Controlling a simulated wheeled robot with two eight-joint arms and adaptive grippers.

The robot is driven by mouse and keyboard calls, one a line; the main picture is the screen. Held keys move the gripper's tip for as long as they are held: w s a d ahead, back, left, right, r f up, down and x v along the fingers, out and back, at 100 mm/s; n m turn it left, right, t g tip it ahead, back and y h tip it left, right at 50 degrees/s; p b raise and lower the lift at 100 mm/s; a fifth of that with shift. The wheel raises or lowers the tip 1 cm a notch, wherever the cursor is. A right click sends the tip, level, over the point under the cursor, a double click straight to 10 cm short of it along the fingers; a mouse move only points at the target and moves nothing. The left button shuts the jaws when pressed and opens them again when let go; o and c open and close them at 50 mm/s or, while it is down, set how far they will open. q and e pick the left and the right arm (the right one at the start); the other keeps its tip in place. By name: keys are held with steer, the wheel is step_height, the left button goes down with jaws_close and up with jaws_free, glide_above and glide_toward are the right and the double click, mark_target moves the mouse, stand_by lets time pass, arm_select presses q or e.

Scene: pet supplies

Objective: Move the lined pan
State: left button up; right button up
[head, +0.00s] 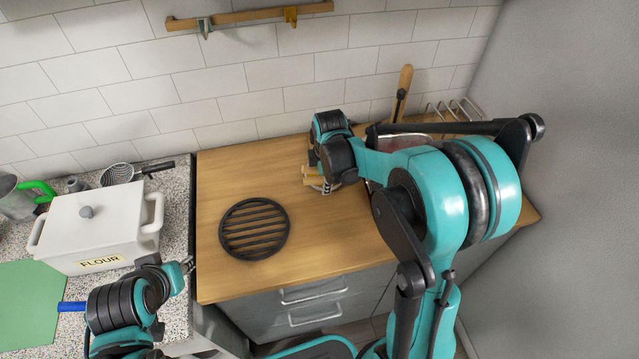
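A round black grate-like piece with parallel bars (255,228) lies flat on the wooden worktop (225,180). I cannot tell whether it is the lined pan; no other pan shows clearly. My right gripper (324,182) is low over the worktop, right of the round piece and apart from it. A light wooden piece (310,172) shows at its fingers; I cannot tell whether they hold it. My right arm hides much of the worktop's right side.
A white flour container (100,232) stands on the speckled counter (178,205) at left, with a strainer (118,174) behind it and a green board (28,300) in front. A wire rack (452,108) stands at back right. Worktop around the round piece is clear.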

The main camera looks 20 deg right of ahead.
step_height(320, 180, up, 7)
steer(key=s+a, duration=0.2)
steer(key=shift+s+r, duration=0.2)
arm_select(q)
steer(key=shift+r, duration=0.1)
arm_select(e)
steer(key=shift+d, duration=0.1)
stand_by(0.4)
